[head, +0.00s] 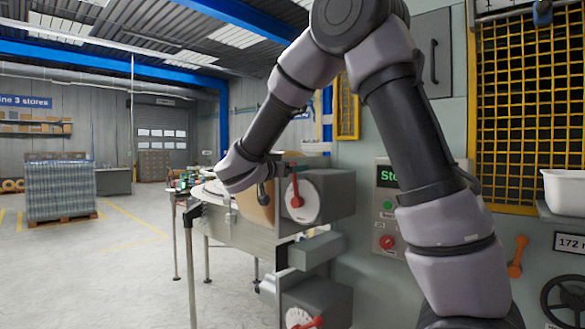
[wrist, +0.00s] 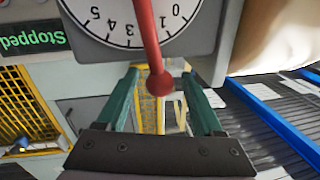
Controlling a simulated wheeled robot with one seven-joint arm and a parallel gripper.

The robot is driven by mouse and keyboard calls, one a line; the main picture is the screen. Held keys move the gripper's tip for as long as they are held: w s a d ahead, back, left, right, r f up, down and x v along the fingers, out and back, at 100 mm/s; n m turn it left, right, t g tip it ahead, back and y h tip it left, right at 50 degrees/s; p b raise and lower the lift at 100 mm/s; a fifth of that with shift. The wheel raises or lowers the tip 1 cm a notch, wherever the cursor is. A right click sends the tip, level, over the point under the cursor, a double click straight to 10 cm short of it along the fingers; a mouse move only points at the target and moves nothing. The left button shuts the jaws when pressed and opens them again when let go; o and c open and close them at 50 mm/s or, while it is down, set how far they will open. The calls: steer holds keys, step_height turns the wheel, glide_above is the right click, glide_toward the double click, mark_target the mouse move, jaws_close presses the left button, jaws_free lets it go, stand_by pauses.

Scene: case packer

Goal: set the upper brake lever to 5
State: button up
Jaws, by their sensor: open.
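The upper brake lever (head: 295,190) is red, on a white dial (head: 303,207) on the front of a grey box. In the wrist view, the lever (wrist: 149,40) crosses the dial face (wrist: 112,10) between the 3 and the 1 and covers the mark there. The 5 lies further left along the scale in that view. My gripper (wrist: 158,76) is open, its green fingers either side of the lever's round red knob. I cannot tell whether either finger touches it. In the head view my gripper is mostly hidden by my wrist.
A lower red lever (head: 312,322) sits on a second box below. A panel at right has a green "Stopped" display (head: 388,176), a green and a red button. An orange handle (head: 517,256) and yellow mesh guard are further right. Open floor lies left.

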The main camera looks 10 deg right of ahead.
steer(key=shift+c, duration=0.3)
jaws_close()
stand_by(1.1)
